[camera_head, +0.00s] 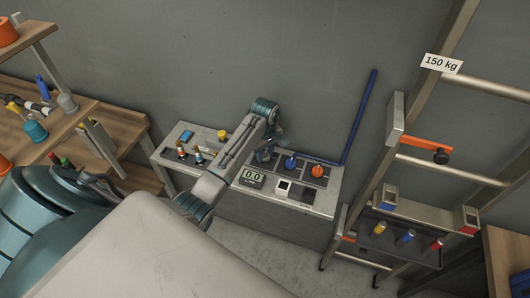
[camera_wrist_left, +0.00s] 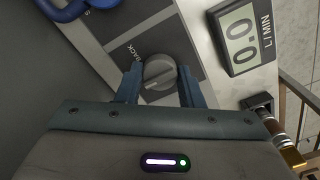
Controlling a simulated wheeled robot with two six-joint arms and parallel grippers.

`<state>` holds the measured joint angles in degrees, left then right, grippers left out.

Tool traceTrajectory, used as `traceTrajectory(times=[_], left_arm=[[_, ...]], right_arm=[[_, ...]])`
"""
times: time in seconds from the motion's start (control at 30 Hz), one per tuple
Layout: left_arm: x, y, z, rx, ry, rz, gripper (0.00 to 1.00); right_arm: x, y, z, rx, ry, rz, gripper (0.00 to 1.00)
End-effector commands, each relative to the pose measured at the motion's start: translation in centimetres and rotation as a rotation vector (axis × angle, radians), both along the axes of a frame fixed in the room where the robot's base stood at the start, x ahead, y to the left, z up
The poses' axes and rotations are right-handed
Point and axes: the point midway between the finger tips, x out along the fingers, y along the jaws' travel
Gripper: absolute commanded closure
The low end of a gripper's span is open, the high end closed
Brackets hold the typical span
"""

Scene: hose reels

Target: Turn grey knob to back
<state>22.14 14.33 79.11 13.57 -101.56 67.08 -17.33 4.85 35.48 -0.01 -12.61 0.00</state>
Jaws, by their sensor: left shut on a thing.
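The grey knob (camera_wrist_left: 159,73) is a round dial with a raised grip bar, set on a dark panel. My left gripper (camera_wrist_left: 160,84) is shut on the knob, with one finger on each side. In the head view my left gripper (camera_head: 264,156) points down at the bench top, and the gripper mostly hides the grey knob there. My right gripper is not in view.
On the bench (camera_head: 325,201), a blue knob (camera_head: 290,163) and an orange knob (camera_head: 318,171) stand to the right. A ladder (camera_head: 398,150) stands at right.

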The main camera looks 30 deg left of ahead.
Motion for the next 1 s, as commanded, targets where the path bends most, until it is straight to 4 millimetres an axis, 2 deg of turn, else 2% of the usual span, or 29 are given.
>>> traceTrajectory(times=[0.37, 1.0], left_arm=[[0.00, 0.06, -0.01, 0.002, 0.000, -0.105, 0.89], [0.00, 0.12, 0.01, 0.002, 0.000, -0.673, 0.89]], right_arm=[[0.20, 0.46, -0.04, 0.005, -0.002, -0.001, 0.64], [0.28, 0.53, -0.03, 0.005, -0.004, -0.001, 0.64]])
